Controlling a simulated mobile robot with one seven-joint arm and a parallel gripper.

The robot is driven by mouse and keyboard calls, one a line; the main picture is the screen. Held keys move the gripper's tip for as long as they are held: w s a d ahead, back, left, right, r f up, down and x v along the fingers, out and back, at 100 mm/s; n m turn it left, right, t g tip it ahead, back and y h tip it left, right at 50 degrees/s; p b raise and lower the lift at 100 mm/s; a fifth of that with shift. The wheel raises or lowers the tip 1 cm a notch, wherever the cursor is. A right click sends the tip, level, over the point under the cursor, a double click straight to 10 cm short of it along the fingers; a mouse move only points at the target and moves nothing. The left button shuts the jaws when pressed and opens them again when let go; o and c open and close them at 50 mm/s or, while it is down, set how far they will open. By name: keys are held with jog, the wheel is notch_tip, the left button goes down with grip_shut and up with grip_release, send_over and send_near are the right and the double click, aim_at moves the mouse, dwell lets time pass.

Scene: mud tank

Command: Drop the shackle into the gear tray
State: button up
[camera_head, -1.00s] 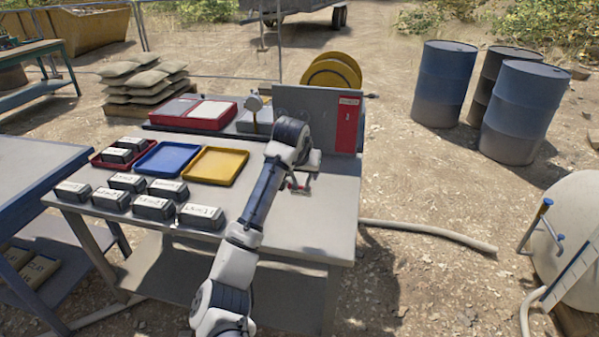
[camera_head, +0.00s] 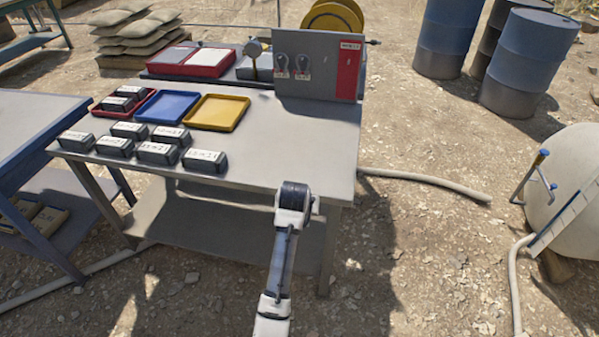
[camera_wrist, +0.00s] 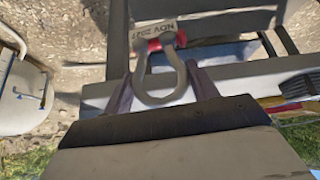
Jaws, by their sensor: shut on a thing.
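In the wrist view, a grey bow shackle (camera_wrist: 160,75) with a red pin and a pale printed tag (camera_wrist: 153,31) is between the two fingers of my gripper (camera_wrist: 163,88), which is shut on it. In the head view my forearm and wrist stand in front of the table's near edge; the gripper and held shackle are hidden there. Flat trays lie on the grey table: an empty blue tray (camera_head: 167,93), an empty yellow tray (camera_head: 242,113) to its right, and a red tray (camera_head: 97,110) holding dark labelled blocks. No label shows which one is the gear tray.
Several dark labelled blocks (camera_head: 158,153) stand in front of the trays. A grey upright board (camera_head: 322,88) with a red strip and two hanging shackle-shaped items (camera_head: 282,68) stands at the table's back right. The table's right front (camera_head: 300,150) is bare.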

jog(key=s+f, duration=0.6)
jog(key=f, duration=0.3)
jog(key=s+f+n, duration=0.1)
jog(key=s+f, duration=0.5)
jog(key=f, duration=0.3)
jog(key=shift+a+f+y, duration=0.15)
jog(key=shift+f+y, duration=0.15)
jog(key=shift+f, duration=0.05)
